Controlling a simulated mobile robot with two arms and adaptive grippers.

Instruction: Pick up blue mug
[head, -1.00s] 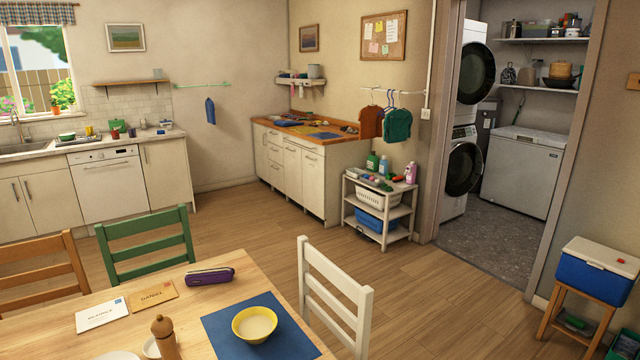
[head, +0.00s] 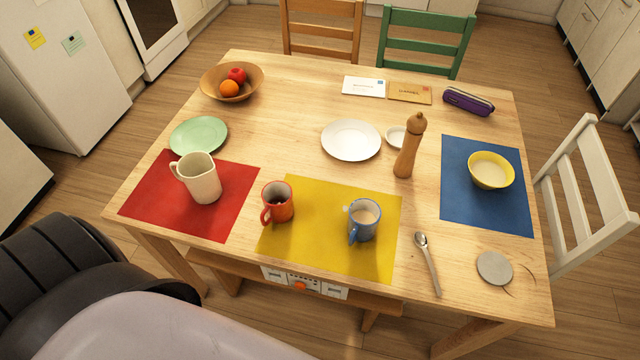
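The blue mug (head: 364,222) stands upright on the yellow placemat (head: 328,245), near its right side, with light brown liquid inside. Its handle points down and to the left in the head view. An orange-red mug (head: 278,203) stands to its left on the same mat. Neither gripper is in view. A dark and pale part of my own body fills the lower left corner.
A cream pitcher (head: 204,184) stands on the red placemat (head: 150,196). A tall wooden pepper mill (head: 408,150) stands behind the blue mug. A spoon (head: 428,264) and grey coaster (head: 494,268) lie to the right. A white chair (head: 585,205) stands at the table's right.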

